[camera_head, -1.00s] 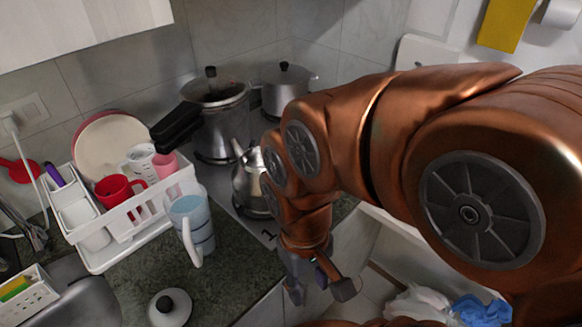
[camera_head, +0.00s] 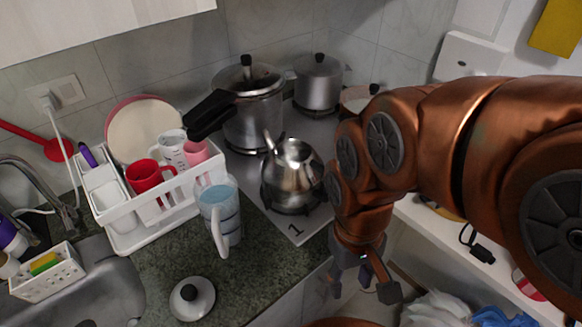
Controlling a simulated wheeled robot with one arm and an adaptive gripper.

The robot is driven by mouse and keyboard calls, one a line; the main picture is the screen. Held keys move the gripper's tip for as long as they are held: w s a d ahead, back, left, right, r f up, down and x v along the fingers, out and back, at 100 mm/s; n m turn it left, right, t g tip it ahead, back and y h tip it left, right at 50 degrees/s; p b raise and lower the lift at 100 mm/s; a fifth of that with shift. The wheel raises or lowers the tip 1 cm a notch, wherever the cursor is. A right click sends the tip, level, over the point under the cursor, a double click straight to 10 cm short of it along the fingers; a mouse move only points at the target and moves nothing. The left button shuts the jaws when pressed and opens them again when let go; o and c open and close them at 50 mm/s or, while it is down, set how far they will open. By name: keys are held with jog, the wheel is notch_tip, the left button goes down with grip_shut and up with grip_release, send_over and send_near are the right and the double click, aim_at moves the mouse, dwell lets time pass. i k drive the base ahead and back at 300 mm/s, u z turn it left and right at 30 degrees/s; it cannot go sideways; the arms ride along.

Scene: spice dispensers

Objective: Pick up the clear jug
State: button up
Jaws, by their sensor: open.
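The clear jug (camera_head: 228,216) is a bluish see-through vessel with a white handle towards the camera. It stands upright on the dark stone counter (camera_head: 165,265), just right of the dish rack. My gripper (camera_head: 362,292) hangs to the right of the jug, past the counter's front edge, well apart from it. Its fingers are spread and nothing is between them.
A steel kettle (camera_head: 292,170) sits on the stove behind and right of the jug. A white dish rack (camera_head: 150,236) with cups stands to its left. A round lid (camera_head: 192,298) lies in front. A pressure cooker (camera_head: 250,110) and another pot (camera_head: 318,82) stand behind.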

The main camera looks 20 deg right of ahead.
aim_at(216, 194)
jog(key=u, duration=0.15)
jog(key=k, duration=0.2)
jog(key=u, duration=1)
jog(key=k, duration=1.1)
jog(key=u, duration=0.65)
jog(key=i, duration=0.6)
jog(key=z, duration=0.3)
